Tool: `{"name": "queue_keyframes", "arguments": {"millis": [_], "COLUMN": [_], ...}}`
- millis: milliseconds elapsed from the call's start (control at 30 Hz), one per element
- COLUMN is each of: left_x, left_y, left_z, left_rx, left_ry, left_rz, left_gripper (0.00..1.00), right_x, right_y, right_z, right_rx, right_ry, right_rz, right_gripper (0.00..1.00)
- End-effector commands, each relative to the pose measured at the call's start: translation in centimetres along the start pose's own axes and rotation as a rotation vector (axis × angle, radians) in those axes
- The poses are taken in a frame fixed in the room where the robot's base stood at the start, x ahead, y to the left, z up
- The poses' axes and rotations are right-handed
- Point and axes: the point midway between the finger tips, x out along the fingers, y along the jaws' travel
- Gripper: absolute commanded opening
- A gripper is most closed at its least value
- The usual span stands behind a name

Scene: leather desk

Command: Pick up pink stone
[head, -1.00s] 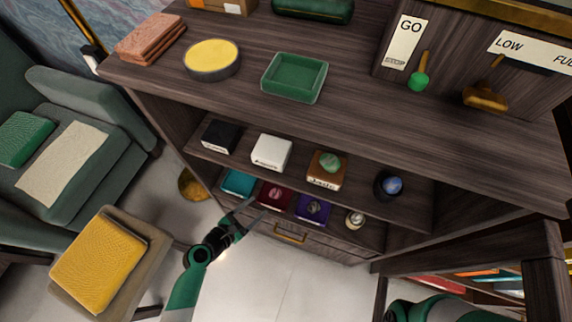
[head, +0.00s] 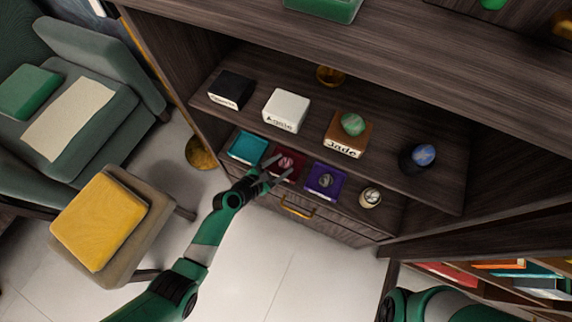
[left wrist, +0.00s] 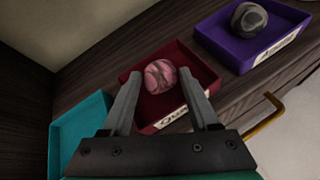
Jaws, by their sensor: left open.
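The pink stone (left wrist: 160,75) is round with darker streaks. It sits in a dark red tray (left wrist: 206,78) on the lower shelf, and the stone also shows small in the head view (head: 285,163). My left gripper (left wrist: 160,92) is open and empty, with its fingers pointing at the red tray. The stone appears between and just beyond the fingertips, and I see no contact. In the head view the left gripper (head: 268,172) reaches the front edge of that tray. My right arm shows at the bottom right, but its gripper is out of frame.
A teal tray (head: 248,147) stands left of the red one, and a purple tray (head: 325,182) with a grey stone stands right. The shelf above carries black, white and brown boxes. A brass drawer handle (head: 297,208) projects below the trays.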

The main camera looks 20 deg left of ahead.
Motion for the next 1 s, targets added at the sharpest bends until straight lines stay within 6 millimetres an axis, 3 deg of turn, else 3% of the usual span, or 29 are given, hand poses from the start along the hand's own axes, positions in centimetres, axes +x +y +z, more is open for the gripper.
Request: {"name": "queue_keyframes", "arguments": {"millis": [100, 300, 667, 1000], "left_x": [1.28, 1.2, 1.18, 1.02], "left_y": [-0.11, -0.03, -0.01, 0.1], "left_z": [-0.14, 0.06, 0.06, 0.4], "left_rx": [0.002, 0.001, 0.001, 0.001], "left_ry": [-0.001, 0.001, 0.0, -0.001], "left_rz": [-0.001, -0.001, 0.0, 0.0], "left_gripper": [0.61, 0.61, 0.0, 0.0], "right_x": [-0.83, -0.64, -0.64, -0.39], "right_y": [0.0, 0.0, 0.0, 0.0], "right_z": [0.76, 0.57, 0.57, 0.35], "right_rx": [0.0, 0.0, 0.0, 0.0], "right_ry": [0.0, 0.001, 0.001, 0.001], "right_rz": [0.0, 0.0, 0.0, 0.0], "right_gripper": [1.0, 1.0, 1.0, 1.0]}}
